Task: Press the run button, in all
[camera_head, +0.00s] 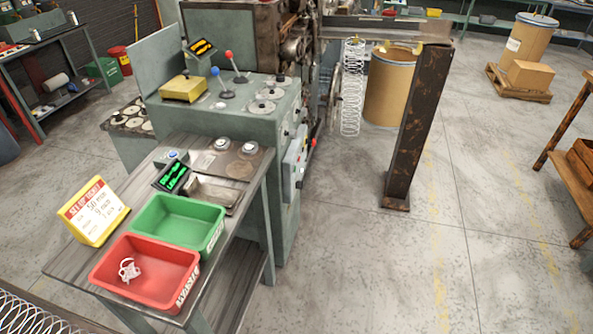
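The green spring coiler (260,110) stands at the upper middle, with red and blue knobbed levers on top. A pale control box (294,163) is fixed to its right-hand side and is seen at a steep angle. Small coloured spots show on the box, but I cannot tell which is the run button. A coiled spring (352,88) hangs beside the machine, under a horizontal rail. Neither of my grippers is in view.
A bench (140,225) in front holds a green bin (178,222), a red bin (146,272) with white wire scrap, a yellow set-up card (94,210) and a green-lit display (173,176). A rusty post (415,125) stands right of the machine. Open floor (360,270) lies at the lower right.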

